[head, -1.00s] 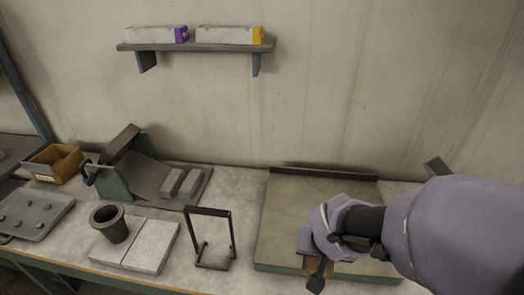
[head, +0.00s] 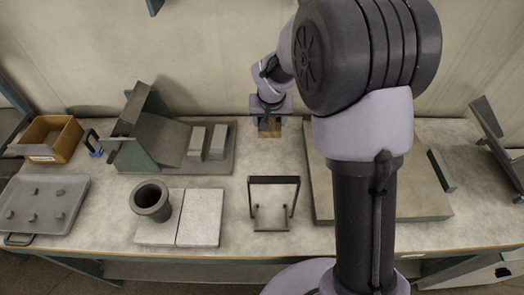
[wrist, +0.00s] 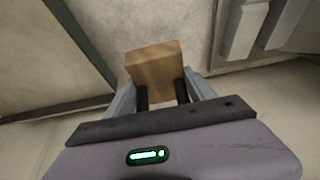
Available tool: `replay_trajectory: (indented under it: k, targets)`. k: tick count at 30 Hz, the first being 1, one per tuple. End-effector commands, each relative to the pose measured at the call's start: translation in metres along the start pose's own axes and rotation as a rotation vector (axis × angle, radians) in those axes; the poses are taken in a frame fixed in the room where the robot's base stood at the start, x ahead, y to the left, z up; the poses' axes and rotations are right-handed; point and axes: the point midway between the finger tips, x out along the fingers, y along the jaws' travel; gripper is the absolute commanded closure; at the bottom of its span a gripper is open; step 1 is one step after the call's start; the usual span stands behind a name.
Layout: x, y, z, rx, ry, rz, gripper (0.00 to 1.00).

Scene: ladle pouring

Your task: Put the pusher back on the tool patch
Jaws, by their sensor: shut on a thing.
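The pusher shows as a brown wooden block (wrist: 153,63) in the wrist view, between the dark finger pads of my gripper (wrist: 161,92). My gripper is shut on it. In the head view my gripper (head: 270,112) is at the back of the table, between the ramp fixture and the large flat board. The brown block (head: 270,131) shows just below the fingers there. I cannot tell whether it touches the table. I see no clear marking of a tool patch; the table around the block is plain pale grey.
The ramp fixture (head: 160,140) with two grey blocks (head: 207,143) stands to the left. The large board (head: 420,205) is on the right, partly behind my arm. A black wire frame (head: 273,182), a dark cup (head: 151,201) on pale slabs (head: 200,220) and a grey tray (head: 45,205) are nearer.

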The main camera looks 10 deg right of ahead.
Motion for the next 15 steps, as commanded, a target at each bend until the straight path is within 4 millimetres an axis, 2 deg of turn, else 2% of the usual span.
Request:
replay_trajectory:
  k: [1,9,11,15]
  targets:
    - [0.016,0.000,0.007,-0.001,-0.003,0.001,0.83]
    - [0.069,0.001,0.030,-0.001,-0.003,0.001,0.83]
    - [0.075,0.001,0.032,0.000,-0.002,0.000,0.83]
    - [0.072,0.000,0.031,0.001,0.000,0.000,0.83]
